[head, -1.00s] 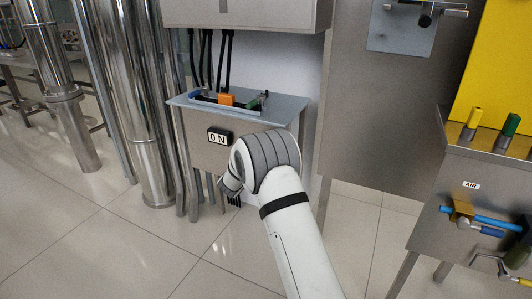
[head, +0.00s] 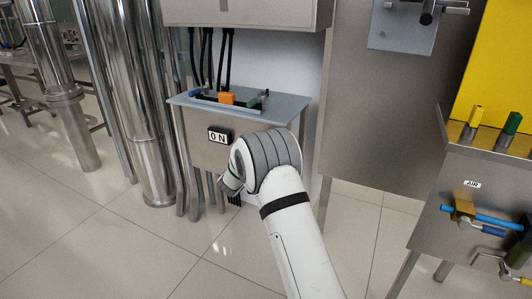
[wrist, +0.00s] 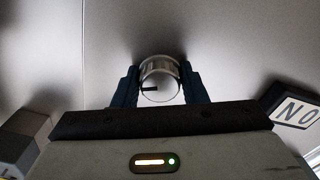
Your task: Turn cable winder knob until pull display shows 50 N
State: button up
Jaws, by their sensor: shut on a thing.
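The pull display (head: 219,136) is a small plate on the front of the steel cabinet (head: 192,122) and reads 0 N. The cable winder knob (wrist: 160,71) is a round metal knob with a dark pointer mark, which points left in the wrist view. My gripper (wrist: 160,82) is shut on the knob, with one dark blue finger on each side. In the head view my arm hides the knob and most of the gripper.
A blue-grey shelf (head: 285,106) with an orange block (head: 226,98) tops the cabinet. Metal pipes (head: 142,100) stand to the left. A steel unit with an AIR label (head: 472,184) stands at the right. A dark block (wrist: 24,132) shows at the wrist view's lower left.

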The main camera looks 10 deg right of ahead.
jog(key=m+b, duration=0.1)
jog(key=m, duration=0.1)
jog(key=m+b, duration=0.1)
jog(key=m, duration=0.2)
jog(key=shift+a+m, duration=0.2)
jog(key=shift+m, duration=0.1)
jog(key=m+b, duration=0.4)
jog(key=m, duration=0.2)
jog(key=shift+d, duration=0.15)
jog(key=m+b, duration=0.2)
jog(key=m, duration=0.4)
jog(key=shift+s+d+b, duration=0.1)
jog(key=shift+b, duration=0.2)
jog(key=m, duration=0.4)
jog(key=shift+d+m, duration=0.1)
jog(key=shift+m, duration=0.3)
jog(key=shift+f, duration=0.1)
jog(key=o, duration=1)
